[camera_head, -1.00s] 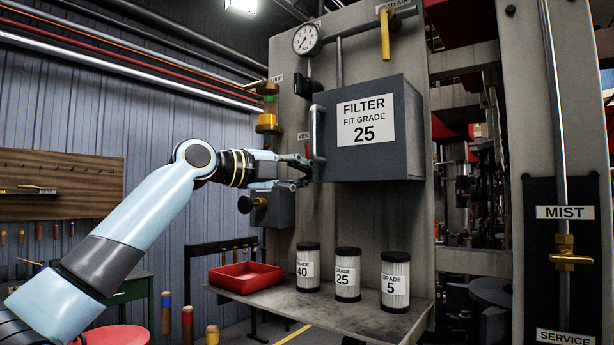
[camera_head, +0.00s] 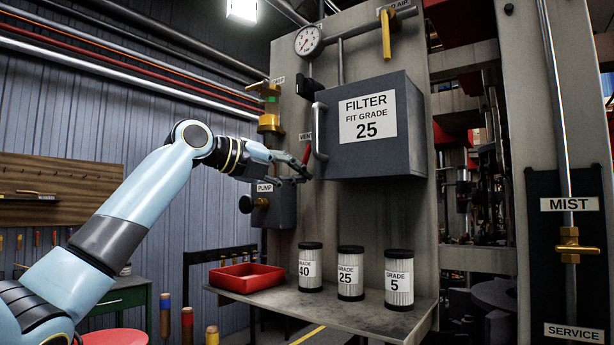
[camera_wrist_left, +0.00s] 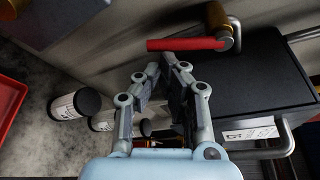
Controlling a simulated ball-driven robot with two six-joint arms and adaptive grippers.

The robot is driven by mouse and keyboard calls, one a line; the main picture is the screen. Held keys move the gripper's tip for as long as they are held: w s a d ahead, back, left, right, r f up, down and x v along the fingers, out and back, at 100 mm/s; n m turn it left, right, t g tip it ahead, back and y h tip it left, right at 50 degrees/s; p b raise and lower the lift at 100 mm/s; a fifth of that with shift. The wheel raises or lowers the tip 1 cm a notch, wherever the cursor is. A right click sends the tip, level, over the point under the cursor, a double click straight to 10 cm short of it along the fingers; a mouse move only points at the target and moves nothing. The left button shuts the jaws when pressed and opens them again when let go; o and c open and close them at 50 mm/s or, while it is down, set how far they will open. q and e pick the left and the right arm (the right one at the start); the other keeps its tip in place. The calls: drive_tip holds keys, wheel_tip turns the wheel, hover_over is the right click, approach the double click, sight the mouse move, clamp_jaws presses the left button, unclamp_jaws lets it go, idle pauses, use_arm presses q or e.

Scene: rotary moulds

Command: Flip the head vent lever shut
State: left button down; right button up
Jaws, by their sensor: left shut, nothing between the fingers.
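The head vent lever is a red handle (camera_head: 307,155) beside the VENT label (camera_head: 305,136), at the left side of the grey filter housing (camera_head: 400,150). In the left wrist view the red lever (camera_wrist_left: 187,44) runs left from a brass valve body (camera_wrist_left: 219,22). My left gripper (camera_head: 304,176) is shut and empty, just below the lever in the head view. In the left wrist view its fingertips (camera_wrist_left: 162,64) come together close to the lever's underside; I cannot tell whether they touch it. My right gripper is not in view.
The housing's metal handle (camera_head: 318,132) stands close to the right of the lever. Below, a shelf (camera_head: 340,318) carries a red tray (camera_head: 246,277) and three grade-labelled filters (camera_head: 350,273). A PUMP box (camera_head: 275,207) sits below left of my gripper.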

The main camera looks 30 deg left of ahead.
use_arm(q)
drive_tip(key=a+r, duration=0.2)
drive_tip(key=a, duration=0.1)
drive_tip(key=a+r, duration=0.1)
drive_tip(key=shift+w+a, duration=0.3)
drive_tip(key=shift+a, duration=0.05)
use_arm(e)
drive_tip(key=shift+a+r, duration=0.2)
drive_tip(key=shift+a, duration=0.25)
use_arm(q)
drive_tip(key=shift+p, duration=0.3)
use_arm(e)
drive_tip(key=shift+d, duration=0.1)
